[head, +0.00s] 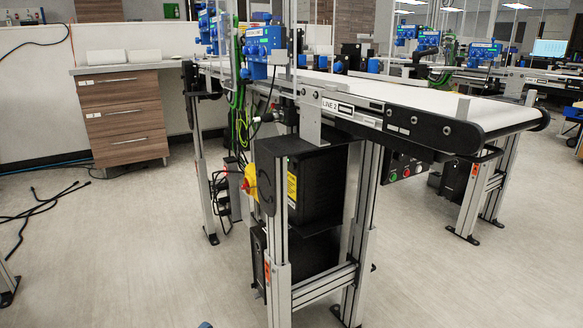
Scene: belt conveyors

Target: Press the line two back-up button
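A conveyor with a white belt (420,97) carries a "LINE 2" label (337,106) on its side. Under the belt's near end is a dark control panel with a green button (393,178), a red button (406,172) and at least one more control to their right. Any writing on this panel is too small to read, so I cannot tell which control is the back-up button. Neither of my grippers can be made out. A small bluish tip shows at the bottom edge, too little to identify.
A yellow and red rotary switch (251,182) sits on the conveyor's left frame, by a black box (318,187). Aluminium legs stand on the floor. A wooden drawer cabinet (123,117) stands back left. Black cables (40,205) lie far left. The floor (440,285) in the right foreground is clear.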

